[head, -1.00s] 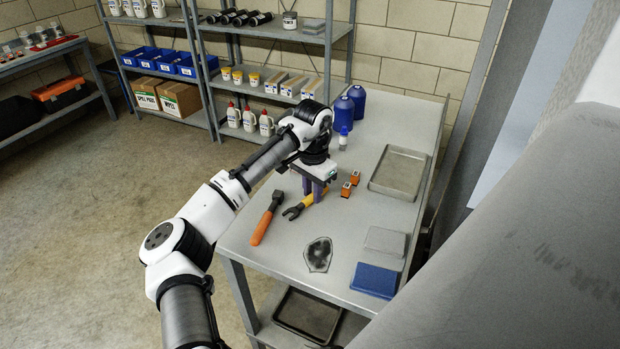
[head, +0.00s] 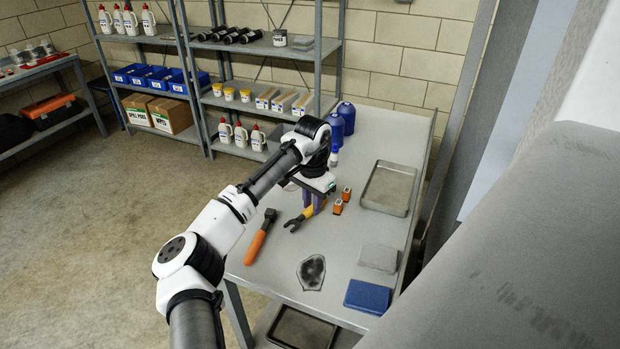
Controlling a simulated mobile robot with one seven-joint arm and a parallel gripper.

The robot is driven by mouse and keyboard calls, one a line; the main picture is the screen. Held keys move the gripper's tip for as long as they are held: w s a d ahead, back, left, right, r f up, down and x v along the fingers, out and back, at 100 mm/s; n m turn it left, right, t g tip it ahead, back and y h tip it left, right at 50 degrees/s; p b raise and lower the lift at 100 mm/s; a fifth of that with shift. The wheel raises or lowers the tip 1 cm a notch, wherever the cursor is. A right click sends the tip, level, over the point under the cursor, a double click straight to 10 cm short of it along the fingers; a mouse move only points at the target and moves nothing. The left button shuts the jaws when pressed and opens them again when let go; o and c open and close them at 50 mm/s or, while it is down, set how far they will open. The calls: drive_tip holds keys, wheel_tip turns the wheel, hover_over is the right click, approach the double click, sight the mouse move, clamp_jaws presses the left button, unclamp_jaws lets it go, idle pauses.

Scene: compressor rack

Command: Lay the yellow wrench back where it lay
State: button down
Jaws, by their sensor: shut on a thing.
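The yellow wrench (head: 299,219) shows its dark open jaw end at the lower left, and its yellow handle runs up to the right into my gripper (head: 315,204). My gripper points down over the grey workbench (head: 291,277) and is shut on the handle. Its fingers hide part of the handle. I cannot tell whether the wrench touches the bench top or hangs just above it. An orange-handled tool (head: 260,238) with a dark head lies on the bench to the left of the wrench.
A grey tray (head: 389,188), blue bottles (head: 344,117), a grey block (head: 378,257) and a blue block (head: 367,296) are also on the bench.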

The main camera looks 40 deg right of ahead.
idle(0.3)
drive_tip(key=c, duration=1.2)
unclamp_jaws()
wheel_tip(320, 180, up, 14)
drive_tip(key=b, duration=0.2)
drive_tip(key=shift+f, duration=0.1)
